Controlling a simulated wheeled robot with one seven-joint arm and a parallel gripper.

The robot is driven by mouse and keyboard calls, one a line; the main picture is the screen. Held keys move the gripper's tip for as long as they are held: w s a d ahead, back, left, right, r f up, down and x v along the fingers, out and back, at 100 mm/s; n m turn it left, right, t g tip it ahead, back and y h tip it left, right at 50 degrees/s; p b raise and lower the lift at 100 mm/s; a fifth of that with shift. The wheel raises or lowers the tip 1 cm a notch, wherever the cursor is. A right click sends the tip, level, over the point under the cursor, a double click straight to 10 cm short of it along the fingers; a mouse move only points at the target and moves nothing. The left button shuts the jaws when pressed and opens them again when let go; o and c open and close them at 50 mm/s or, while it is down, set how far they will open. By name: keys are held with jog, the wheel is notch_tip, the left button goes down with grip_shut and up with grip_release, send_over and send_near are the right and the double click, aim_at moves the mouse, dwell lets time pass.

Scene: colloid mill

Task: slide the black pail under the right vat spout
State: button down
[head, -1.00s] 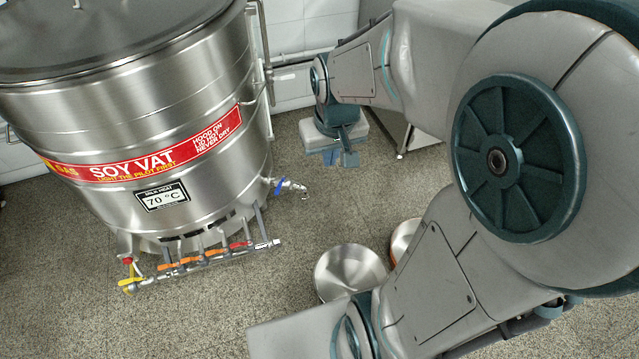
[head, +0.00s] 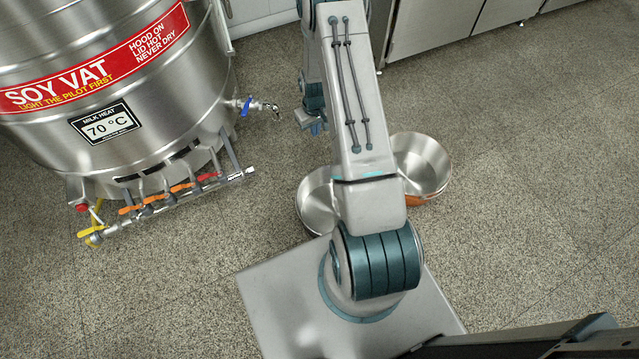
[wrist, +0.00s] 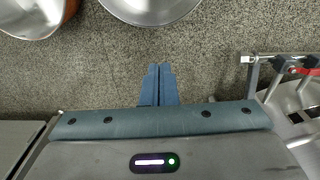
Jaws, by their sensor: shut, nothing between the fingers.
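Two round steel pails stand on the floor. The left pail (head: 313,200) is partly hidden behind my arm; its outside hardly shows, so I cannot tell if it is black. It also shows at the top of the wrist view (wrist: 150,8). The right pail (head: 425,165) has an orange outside and shows at the wrist view's top left (wrist: 35,17). The vat spout (head: 262,106) with a blue handle sticks out from the vat's right side, with bare floor below. My gripper (head: 317,128) is shut and empty, right of the spout and apart from both pails.
The steel soy vat (head: 150,75) stands at the left. A burner pipe with coloured valves (head: 165,198) runs along its foot. Steel cabinets (head: 440,35) line the back. The floor (head: 530,180) at the right is clear.

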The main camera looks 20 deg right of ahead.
jog(key=shift+g, duration=0.3)
jog(key=s+f+b, duration=0.1)
jog(key=f+b, duration=0.1)
jog(key=f, duration=0.8)
jog(key=s+d+f+b, duration=0.1)
jog(key=f+b, duration=0.2)
jog(key=f, duration=0.8)
jog(key=s+d+f+b, duration=0.1)
jog(key=s+f+b, duration=0.1)
jog(key=f, duration=0.9)
jog(key=shift+f+b, duration=0.1)
jog(key=shift+b, duration=0.6)
jog(key=shift+w+a+b, duration=0.1)
jog(key=shift+w+b, duration=0.4)
jog(key=shift+w, duration=0.7)
jog(key=shift+w+a, duration=0.1)
jog(key=shift+w, duration=0.65)
jog(key=shift+w+b, duration=0.15)
jog(key=shift+b, duration=0.15)
